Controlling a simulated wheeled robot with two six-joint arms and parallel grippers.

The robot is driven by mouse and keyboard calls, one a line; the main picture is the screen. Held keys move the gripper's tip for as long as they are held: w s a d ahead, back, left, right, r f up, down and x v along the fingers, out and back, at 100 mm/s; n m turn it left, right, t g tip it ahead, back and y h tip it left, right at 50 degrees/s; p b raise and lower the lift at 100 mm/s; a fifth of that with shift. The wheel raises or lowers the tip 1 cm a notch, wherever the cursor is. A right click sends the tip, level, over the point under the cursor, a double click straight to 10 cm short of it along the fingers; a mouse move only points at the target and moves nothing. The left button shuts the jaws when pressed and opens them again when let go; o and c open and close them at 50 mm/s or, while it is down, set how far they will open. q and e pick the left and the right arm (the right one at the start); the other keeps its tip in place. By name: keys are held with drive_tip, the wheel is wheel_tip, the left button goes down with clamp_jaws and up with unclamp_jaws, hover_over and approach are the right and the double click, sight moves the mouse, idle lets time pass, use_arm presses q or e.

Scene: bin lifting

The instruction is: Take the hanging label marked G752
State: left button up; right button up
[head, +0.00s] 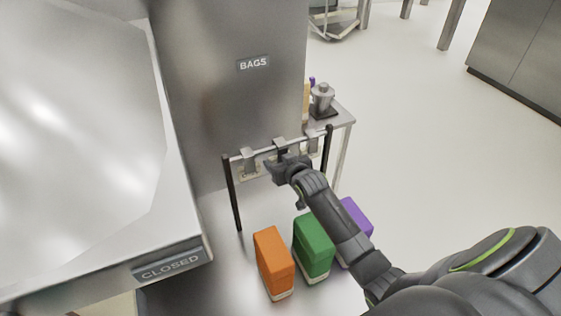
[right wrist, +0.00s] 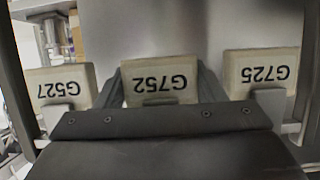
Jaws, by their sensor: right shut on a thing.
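The label marked G752 (right wrist: 160,82) shows upside down in the right wrist view, in the middle of three pale labels. My right gripper (head: 279,163) is at the middle of the hanging rail (head: 270,148) in the head view. Its dark fingers stand on both sides of the G752 label, and it is shut on it. The label marked G725 (right wrist: 261,72) is to the right in the wrist view, and the label marked G527 (right wrist: 62,88) is to the left. In the head view the gripper hides most of the middle label. My left gripper is not in view.
An orange box (head: 273,262), a green box (head: 314,246) and a purple box (head: 355,218) stand below my right arm. A cabinet marked BAGS (head: 230,90) is behind the rail. A large metal unit marked CLOSED (head: 168,266) fills the left.

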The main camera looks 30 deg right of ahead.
drive_tip(key=shift+r+b, duration=0.4)
drive_tip(key=shift+r, duration=0.1)
drive_tip(key=s+b, duration=0.1)
drive_tip(key=s, duration=0.5)
drive_tip(key=s+b, duration=0.2)
drive_tip(key=s, duration=0.3)
drive_tip(key=s+b, duration=0.1)
drive_tip(key=s, duration=0.5)
drive_tip(key=shift+s+a+r+b, duration=0.1)
drive_tip(key=shift+s+a+b, duration=0.2)
drive_tip(key=shift+a+b, duration=0.1)
drive_tip(key=shift+s+r, duration=0.2)
drive_tip(key=shift+r+p, duration=0.25)
drive_tip(key=shift+p, duration=0.4)
drive_tip(key=shift+s+p, duration=0.3)
drive_tip(key=shift+s, duration=0.85)
drive_tip(key=shift+s+a+p, duration=0.15)
drive_tip(key=shift+s+p, duration=0.2)
drive_tip(key=shift+s, duration=2.05)
drive_tip(key=shift+w, duration=0.15)
